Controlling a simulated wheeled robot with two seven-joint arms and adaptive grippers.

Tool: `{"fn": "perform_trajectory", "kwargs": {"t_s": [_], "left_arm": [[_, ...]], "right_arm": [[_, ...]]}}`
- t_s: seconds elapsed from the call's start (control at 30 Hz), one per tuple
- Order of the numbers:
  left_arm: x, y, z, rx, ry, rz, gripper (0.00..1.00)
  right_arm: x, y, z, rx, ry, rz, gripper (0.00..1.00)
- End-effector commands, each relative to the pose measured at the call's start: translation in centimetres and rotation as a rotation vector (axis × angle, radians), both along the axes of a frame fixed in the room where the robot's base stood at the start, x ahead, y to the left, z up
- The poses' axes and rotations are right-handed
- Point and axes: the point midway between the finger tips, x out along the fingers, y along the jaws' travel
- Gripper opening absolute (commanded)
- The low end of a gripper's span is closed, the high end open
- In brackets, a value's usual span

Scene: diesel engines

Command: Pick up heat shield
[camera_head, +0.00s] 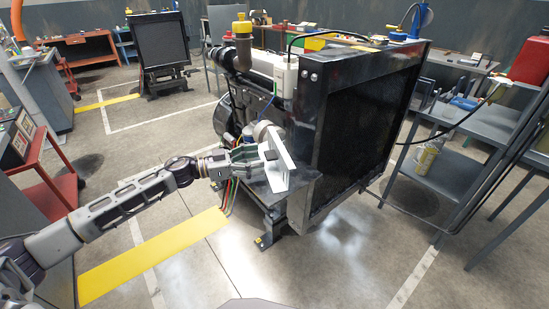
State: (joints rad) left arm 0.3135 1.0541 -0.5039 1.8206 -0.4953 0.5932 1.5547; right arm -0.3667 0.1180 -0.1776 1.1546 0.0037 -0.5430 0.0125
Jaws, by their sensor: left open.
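A pale, angled metal plate (280,176), which looks like the heat shield, is at the lower side of the black diesel engine (310,120), left of its radiator. My left gripper (268,154) reaches in from the left and is open at the plate's left face. Its fingertips overlap the plate in the picture, and I cannot tell whether they touch it. The gripper and a dark part at the fingertips hide some of the plate. My right gripper is not in view.
A grey shelf cart (450,160) with a spray can stands to the right, with a cable running towards the engine. A red-framed cart (30,150) is at the left. Another engine (162,45) stands behind. The floor in front is clear.

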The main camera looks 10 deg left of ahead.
Motion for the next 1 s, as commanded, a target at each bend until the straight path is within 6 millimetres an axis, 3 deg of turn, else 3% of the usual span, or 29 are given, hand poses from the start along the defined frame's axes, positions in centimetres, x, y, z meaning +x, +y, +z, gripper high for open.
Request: {"fn": "perform_trajectory", "kwargs": {"t_s": [0.4,0.97,1.0], "left_arm": [[1.7,-2.8,0.0,0.0,-0.002,0.0,0.69],[1.8,-3.1,-0.1,0.0,0.0,0.0,0.69],[1.8,-3.1,-0.1,0.0,-0.001,0.0,0.64]], "right_arm": [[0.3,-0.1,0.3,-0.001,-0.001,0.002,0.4],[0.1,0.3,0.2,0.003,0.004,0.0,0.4],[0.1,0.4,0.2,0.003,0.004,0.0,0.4]]}}
